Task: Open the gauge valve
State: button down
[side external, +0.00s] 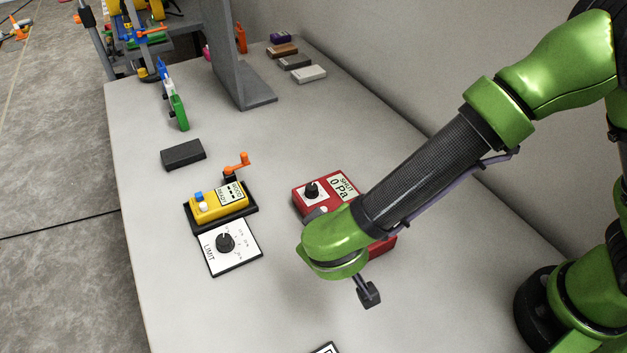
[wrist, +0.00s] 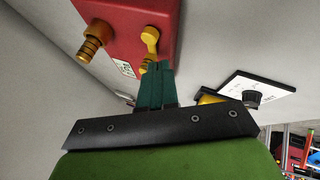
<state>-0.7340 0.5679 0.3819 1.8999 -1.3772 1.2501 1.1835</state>
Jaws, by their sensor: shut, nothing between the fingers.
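The red gauge box (side external: 299,204) lies right of the table's middle in the side external view, with a display (side external: 343,186) reading "SHUT 0 Pa". A black knob on a white dial (side external: 312,190) sits on it. My wrist hides much of its near part. In the wrist view the red box (wrist: 118,18) shows a brass ribbed fitting (wrist: 92,43) and a yellow valve handle (wrist: 151,40). My gripper (wrist: 156,68) is shut and empty, its tips right by the handle's lower end. I cannot tell whether they touch. Its fingers are hidden in the side view.
A yellow device (side external: 218,203) with an orange crank stands left of the red box, beside a white LIMIT dial plate (side external: 229,247). A black block (side external: 183,154) lies behind. A grey upright panel (side external: 229,60) stands farther back. The table's front middle is mostly clear.

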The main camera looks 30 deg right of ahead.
jog(key=shift+w+m, duration=0.1)
jog(key=shift+m, duration=0.4)
jog(key=shift+w+d, duration=0.25)
jog(key=shift+w, duration=0.1)
jog(key=shift+w+d, duration=0.15)
jog(key=m+g, duration=0.1)
jog(key=m+h, duration=0.1)
jog(key=m, duration=0.1)
jog(key=d+m+g+h, duration=0.1)
jog(key=shift+w+m+g, duration=0.25)
jog(key=shift+m+g, duration=0.05)
jog(key=shift+m, duration=0.1)
jog(key=m+g, duration=0.1)
jog(key=m, duration=0.1)
jog(key=d+m+g+h, duration=0.1)
jog(key=m+g, duration=0.1)
jog(key=m, duration=0.1)
jog(key=shift+d, duration=0.2)
jog(key=shift+s, duration=0.15)
jog(key=shift+s+a, duration=0.3)
jog(key=shift+s, duration=0.3)
jog(key=shift+w, duration=0.1)
